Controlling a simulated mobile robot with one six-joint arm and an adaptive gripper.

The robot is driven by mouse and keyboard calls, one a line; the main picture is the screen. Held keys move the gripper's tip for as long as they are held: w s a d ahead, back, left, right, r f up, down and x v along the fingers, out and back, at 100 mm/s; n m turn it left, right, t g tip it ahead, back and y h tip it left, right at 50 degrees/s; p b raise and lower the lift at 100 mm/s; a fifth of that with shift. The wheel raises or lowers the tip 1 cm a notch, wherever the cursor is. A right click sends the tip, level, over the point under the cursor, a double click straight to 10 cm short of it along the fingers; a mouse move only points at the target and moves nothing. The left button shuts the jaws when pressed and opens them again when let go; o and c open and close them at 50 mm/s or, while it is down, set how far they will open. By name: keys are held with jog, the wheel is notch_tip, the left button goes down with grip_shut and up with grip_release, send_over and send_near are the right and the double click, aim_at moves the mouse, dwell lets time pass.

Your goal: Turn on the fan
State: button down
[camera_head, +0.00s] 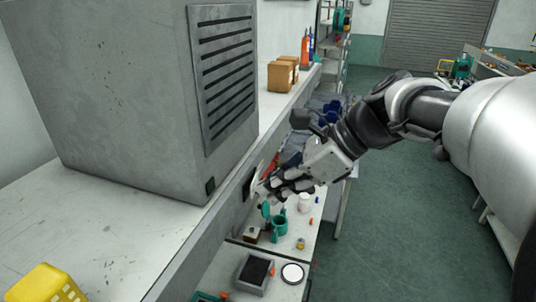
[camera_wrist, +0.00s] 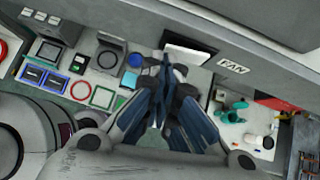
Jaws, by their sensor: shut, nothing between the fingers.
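A label reading FAN (camera_wrist: 232,66) is on the grey vertical face in the wrist view. Left of it on the same face is a white switch plate (camera_wrist: 188,50) with a dark surround. The plate shows edge-on in the head view (camera_head: 257,179). My gripper (camera_wrist: 166,66) is shut and empty, its fingertips just in front of the plate's left part. In the head view my gripper (camera_head: 264,190) is beside the plate; I cannot tell whether it touches. The fingers partly hide the plate, and its on or off position cannot be told.
A large grey cabinet with a slatted vent (camera_head: 226,80) stands on the upper shelf. Left in the wrist view lie coloured frames and a blue disc (camera_wrist: 135,60).

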jog(key=shift+a, duration=0.15)
jog(key=shift+w+m+t+p, duration=0.6)
jog(key=shift+m+p, duration=0.2)
dwell(0.6)
